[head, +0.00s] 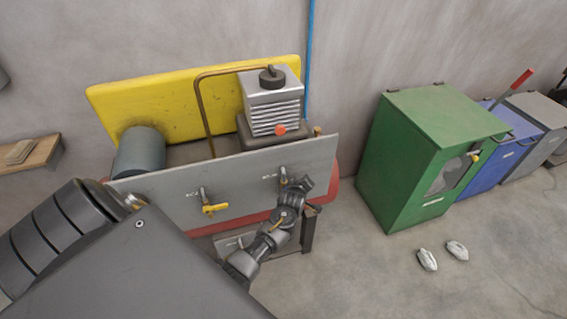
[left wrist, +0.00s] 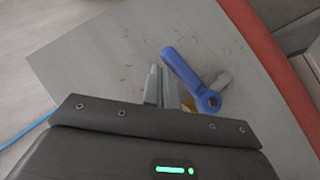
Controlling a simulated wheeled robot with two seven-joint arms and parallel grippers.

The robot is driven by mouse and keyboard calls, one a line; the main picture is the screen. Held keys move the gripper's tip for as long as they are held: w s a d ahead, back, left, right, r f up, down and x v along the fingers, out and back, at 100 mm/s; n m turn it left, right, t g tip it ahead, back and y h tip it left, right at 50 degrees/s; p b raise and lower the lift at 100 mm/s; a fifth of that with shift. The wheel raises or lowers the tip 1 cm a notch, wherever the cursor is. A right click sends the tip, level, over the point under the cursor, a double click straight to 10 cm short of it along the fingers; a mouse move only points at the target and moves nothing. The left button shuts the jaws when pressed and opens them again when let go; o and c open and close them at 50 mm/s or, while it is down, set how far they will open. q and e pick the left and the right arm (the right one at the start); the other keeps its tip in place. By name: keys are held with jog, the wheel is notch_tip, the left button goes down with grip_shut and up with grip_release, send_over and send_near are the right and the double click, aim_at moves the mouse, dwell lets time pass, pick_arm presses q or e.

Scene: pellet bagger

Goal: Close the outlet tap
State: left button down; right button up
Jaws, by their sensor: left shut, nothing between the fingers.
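A tap with a blue lever (left wrist: 190,78) is mounted on the grey panel (left wrist: 110,50) in the left wrist view. The lever slants from upper left to its pivot at lower right. My left gripper (left wrist: 158,75) is shut and empty, its fingers just left of the lever; I cannot tell whether they touch it. In the head view my left gripper (head: 300,186) is at the panel's right-hand tap (head: 283,175), whose lever is hidden. The tap labels are too small to read. My right gripper is not in view.
Behind the panel stand a grey ribbed unit (head: 273,100), a bent brown pipe (head: 204,105) and a yellow backboard (head: 140,100). A green cabinet (head: 400,150) stands to the right, with two pale objects (head: 427,260) on the floor before it. A red band (left wrist: 270,70) edges the panel.

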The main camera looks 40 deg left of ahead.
pick_arm(q)
jog(key=shift+w+d+f, duration=0.1)
jog(key=shift+w+f, duration=0.1)
jog(key=shift+f, duration=0.05)
dwell(0.5)
jog(key=shift+s, duration=0.1)
jog(key=shift+s+a+f, duration=0.35)
jog(key=shift+s+f, duration=0.05)
jog(key=shift+s, duration=0.2)
jog(key=s+d+r+p, duration=0.2)
jog(key=d+r, duration=0.4)
jog(key=r, duration=0.5)
jog(key=shift+s+r+p, duration=0.3)
jog(key=shift+s+p, duration=0.05)
jog(key=shift+s, duration=0.35)
